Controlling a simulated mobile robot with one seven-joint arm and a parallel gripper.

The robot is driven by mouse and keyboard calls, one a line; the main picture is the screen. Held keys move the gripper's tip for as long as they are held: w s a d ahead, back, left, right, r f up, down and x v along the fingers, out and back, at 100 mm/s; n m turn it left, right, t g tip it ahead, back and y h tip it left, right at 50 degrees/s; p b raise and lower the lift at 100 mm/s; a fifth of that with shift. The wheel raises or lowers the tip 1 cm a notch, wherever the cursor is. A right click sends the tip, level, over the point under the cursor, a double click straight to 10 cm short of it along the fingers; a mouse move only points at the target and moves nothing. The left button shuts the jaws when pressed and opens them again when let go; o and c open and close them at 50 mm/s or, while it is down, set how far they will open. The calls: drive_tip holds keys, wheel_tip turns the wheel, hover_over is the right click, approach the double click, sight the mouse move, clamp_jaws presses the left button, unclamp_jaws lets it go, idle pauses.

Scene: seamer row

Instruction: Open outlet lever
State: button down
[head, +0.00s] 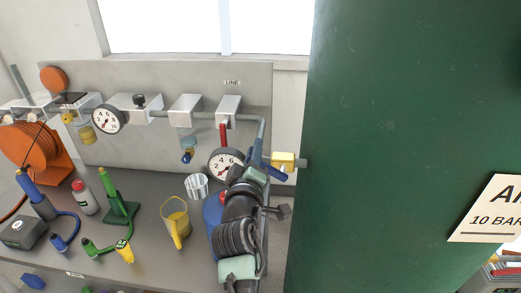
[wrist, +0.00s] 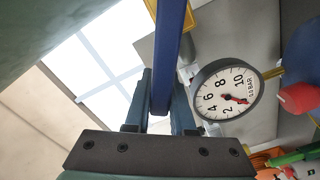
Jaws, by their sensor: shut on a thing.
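The outlet valve (head: 285,160) is a yellow block on the pipe beside the large green tank. Its blue lever (head: 275,172) shows just below and left of it, partly hidden by my gripper (head: 260,168). In the wrist view the blue lever (wrist: 171,40) is a long bar running down from the top edge, with its lower end between the fingers of my gripper (wrist: 160,112). My gripper is shut on the lever. A yellow part of the valve (wrist: 152,9) shows at the top of the wrist view.
The green tank (head: 400,130) stands close on the right. A round gauge (head: 226,164) sits just left of my gripper; its dial also shows in the wrist view (wrist: 228,93). A red lever (head: 223,133) is above it. A yellow jug (head: 176,222) and clear cup (head: 197,186) stand on the bench.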

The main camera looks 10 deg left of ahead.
drive_tip(key=shift+a+f+n+b, duration=0.25)
drive_tip(key=shift+f+n, duration=0.4)
drive_tip(key=shift+n, duration=0.35)
drive_tip(key=shift+a+f+n+b, duration=0.1)
drive_tip(key=shift+a+f+n, duration=0.15)
drive_tip(key=shift+f+n, duration=0.55)
drive_tip(key=shift+r+n, duration=0.15)
drive_tip(key=shift+n, duration=0.15)
drive_tip(key=c, duration=0.8)
unclamp_jaws()
drive_tip(key=shift+o, duration=0.2)
